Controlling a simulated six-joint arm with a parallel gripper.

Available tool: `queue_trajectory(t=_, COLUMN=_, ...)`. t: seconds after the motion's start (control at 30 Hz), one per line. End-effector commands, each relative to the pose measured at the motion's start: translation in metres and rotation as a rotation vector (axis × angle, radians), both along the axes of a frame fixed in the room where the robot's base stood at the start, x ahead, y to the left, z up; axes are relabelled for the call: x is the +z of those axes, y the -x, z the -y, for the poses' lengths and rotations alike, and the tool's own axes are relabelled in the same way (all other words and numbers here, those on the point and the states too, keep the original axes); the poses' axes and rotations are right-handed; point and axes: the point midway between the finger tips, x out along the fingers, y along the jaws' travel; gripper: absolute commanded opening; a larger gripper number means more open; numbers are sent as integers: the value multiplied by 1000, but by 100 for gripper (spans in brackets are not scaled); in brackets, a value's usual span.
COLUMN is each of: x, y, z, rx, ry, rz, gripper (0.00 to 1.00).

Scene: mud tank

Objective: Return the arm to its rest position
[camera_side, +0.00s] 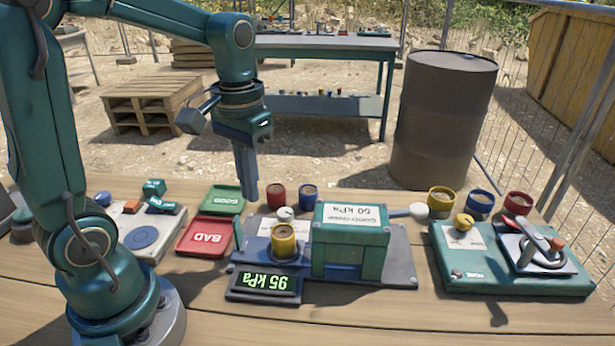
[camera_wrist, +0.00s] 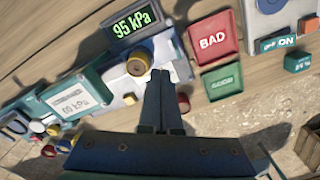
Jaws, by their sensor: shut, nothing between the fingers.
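My gripper (camera_side: 250,198) points down above the far part of the bench, between the green GOOD tray (camera_side: 222,200) and a red cup (camera_side: 276,197). Its fingers are together with nothing between them. In the wrist view my gripper (camera_wrist: 160,75) shows as two dark fingers side by side, near the yellow cup (camera_wrist: 138,64). My teal arm stands at the left of the side view, bent over the bench. The gripper is apart from the yellow cup and the trays. Whether its tips touch the bench cannot be told.
A red BAD tray (camera_side: 204,238) lies before the GOOD tray. A teal panel with a clamp (camera_side: 510,262) is at right. Several cups stand along the back. The bench's front edge is clear.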

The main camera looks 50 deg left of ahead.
Motion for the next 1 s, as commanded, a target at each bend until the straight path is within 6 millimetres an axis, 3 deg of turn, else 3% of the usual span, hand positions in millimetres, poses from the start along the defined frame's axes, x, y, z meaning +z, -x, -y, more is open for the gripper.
queue_trajectory(t=0.17, x=15, y=2, z=9, rx=-39, ry=-15, rz=65, gripper=0)
queue_trajectory(t=0.43, x=40, y=35, z=39, rx=-161, ry=-50, rz=283, gripper=0)
queue_trajectory(t=0.7, x=35, y=64, z=56, rx=-248, ry=-61, rz=457, gripper=0)
queue_trajectory(t=1.0, x=25, y=67, z=57, rx=-257, ry=-64, rz=489, gripper=0)
